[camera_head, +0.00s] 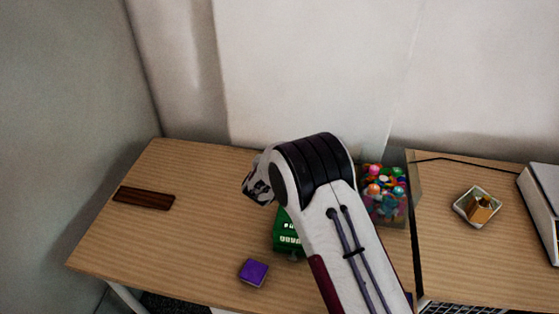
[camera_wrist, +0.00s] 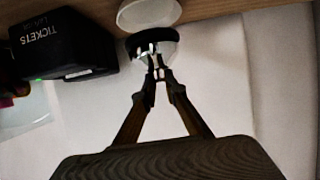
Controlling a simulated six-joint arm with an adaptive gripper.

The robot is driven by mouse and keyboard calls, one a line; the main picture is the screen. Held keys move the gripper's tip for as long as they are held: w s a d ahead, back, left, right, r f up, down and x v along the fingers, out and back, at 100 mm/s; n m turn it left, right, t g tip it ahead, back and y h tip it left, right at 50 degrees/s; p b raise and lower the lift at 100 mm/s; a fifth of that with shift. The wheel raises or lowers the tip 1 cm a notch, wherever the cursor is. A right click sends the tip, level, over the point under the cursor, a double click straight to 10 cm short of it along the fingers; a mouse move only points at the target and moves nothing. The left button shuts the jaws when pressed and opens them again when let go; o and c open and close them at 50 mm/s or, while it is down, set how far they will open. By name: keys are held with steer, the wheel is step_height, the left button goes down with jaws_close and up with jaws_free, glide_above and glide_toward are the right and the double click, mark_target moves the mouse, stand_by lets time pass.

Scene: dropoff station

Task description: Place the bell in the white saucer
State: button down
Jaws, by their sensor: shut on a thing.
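In the wrist view my gripper (camera_wrist: 156,78) is shut on the bell (camera_wrist: 152,42), which has a silver dome and a dark rim or base. The white saucer (camera_wrist: 150,13) is a round pale dish on the wooden surface at the top edge of the wrist view, just beyond the bell. The bell's edge nearly meets or overlaps the saucer in the picture; I cannot tell whether they touch. In the head view my arm hides the bell, the round saucer and my fingertips.
A dark tickets box (camera_wrist: 62,45) is close beside the bell; the green box (camera_head: 287,235) is partly behind my arm. A bin of colourful balls (camera_head: 385,195), a purple box (camera_head: 254,272) and a brown block (camera_head: 144,198) are on the desk. A square dish (camera_head: 465,218) holds a golden object.

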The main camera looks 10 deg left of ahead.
steer(key=shift+f, duration=1.55)
steer(key=shift+f, duration=0.5)
steer(key=c, duration=2.1)
jaws_free()
steer(key=shift+r, duration=0.4)
steer(key=shift+s+r, duration=0.1)
steer(key=shift+v, duration=5.9)
